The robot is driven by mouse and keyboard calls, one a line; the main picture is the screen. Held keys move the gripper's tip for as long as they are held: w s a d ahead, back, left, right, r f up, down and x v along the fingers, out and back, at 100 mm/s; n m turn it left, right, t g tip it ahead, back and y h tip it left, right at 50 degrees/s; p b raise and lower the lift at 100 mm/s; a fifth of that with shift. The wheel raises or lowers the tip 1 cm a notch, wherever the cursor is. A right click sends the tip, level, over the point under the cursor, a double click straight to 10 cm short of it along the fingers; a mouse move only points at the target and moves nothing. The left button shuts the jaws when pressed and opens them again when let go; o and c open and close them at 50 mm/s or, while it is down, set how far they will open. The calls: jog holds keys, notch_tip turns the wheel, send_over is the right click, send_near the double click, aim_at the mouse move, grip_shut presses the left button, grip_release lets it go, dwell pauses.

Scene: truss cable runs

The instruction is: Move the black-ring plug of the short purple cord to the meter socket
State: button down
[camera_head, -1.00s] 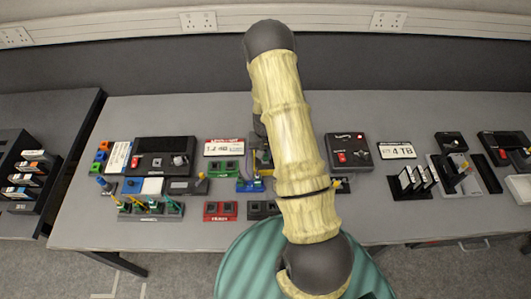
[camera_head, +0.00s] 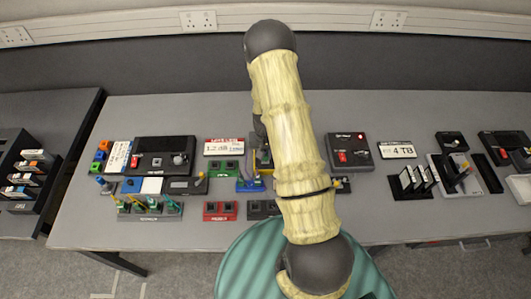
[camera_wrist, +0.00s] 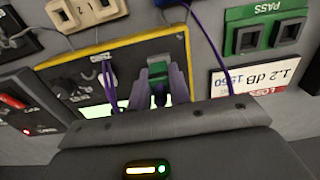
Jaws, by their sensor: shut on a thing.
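In the wrist view, my gripper (camera_wrist: 160,92) is shut, its fingertips low over a dark panel with a yellow border (camera_wrist: 128,47), which looks like the meter. A small green part (camera_wrist: 158,70) shows between the fingers. The plug and its black ring are hidden or too small to make out. A purple cord (camera_wrist: 211,48) runs from the top edge down to the right of my gripper. Another purple strand (camera_wrist: 108,75) stands left of the fingers.
Green (camera_head: 226,171) and red (camera_head: 220,211) socket blocks stand left of my arm. A white card reading 1.2 dB (camera_wrist: 258,78) lies close to the gripper. A black box with a red light (camera_head: 349,152) stands right of the arm. Bare table lies along the back.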

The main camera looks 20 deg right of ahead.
jog(key=shift+f, duration=0.25)
jog(key=c, duration=1.2)
grip_release()
jog(key=shift+r, duration=0.1)
jog(key=shift+r+p, duration=1.5)
jog(key=shift+r, duration=0.95)
jog(key=shift+r+p, duration=1.25)
jog(key=shift+r, duration=0.75)
